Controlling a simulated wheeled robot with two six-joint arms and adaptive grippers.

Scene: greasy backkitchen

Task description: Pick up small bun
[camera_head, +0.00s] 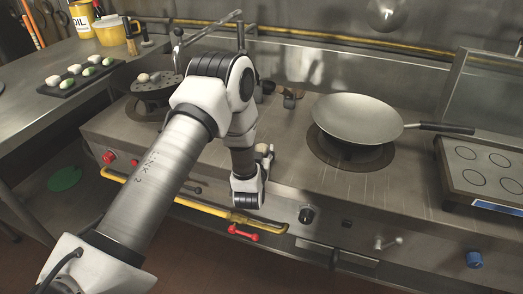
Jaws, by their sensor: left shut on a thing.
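My left arm reaches in from the lower left and bends down over the front of the stove. Its gripper (263,160) is mostly hidden behind my wrist. It is shut on a small pale, rounded thing that looks like the small bun (264,149), only partly seen, near the stove's front. Another pale bun (143,77) sits on a dark perforated round pan or skimmer (158,88) at the back left burner. White and green buns rest in rows on a black tray (62,92) on the left counter. My right gripper is out of view.
A wok (358,116) sits on the right burner, its handle pointing right. A hob panel with several rings (485,166) is at the far right. A yellow rail (180,208) and knobs run along the stove's front. A yellow pot (108,32) stands at the back left.

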